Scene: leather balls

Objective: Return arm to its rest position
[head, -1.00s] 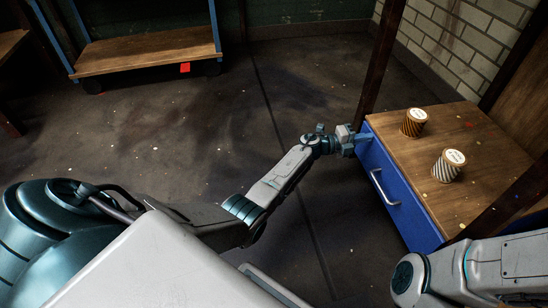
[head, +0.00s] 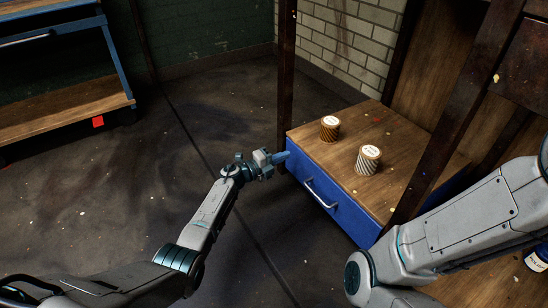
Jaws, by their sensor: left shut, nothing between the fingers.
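My left arm reaches in from the lower left. Its gripper (head: 281,157) is shut and empty, with its blue fingertips beside the near left corner of the blue cabinet (head: 333,195). I cannot tell whether they touch it. My right arm (head: 460,225) crosses the lower right, and its gripper is outside the picture.
A brown-striped can (head: 329,131) and a grey-striped can (head: 367,162) with pale lids stand on the cabinet's wooden top. A dark post (head: 287,70) rises behind my left gripper. A blue-framed shelf cart (head: 65,112) stands at left. The floor between is open.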

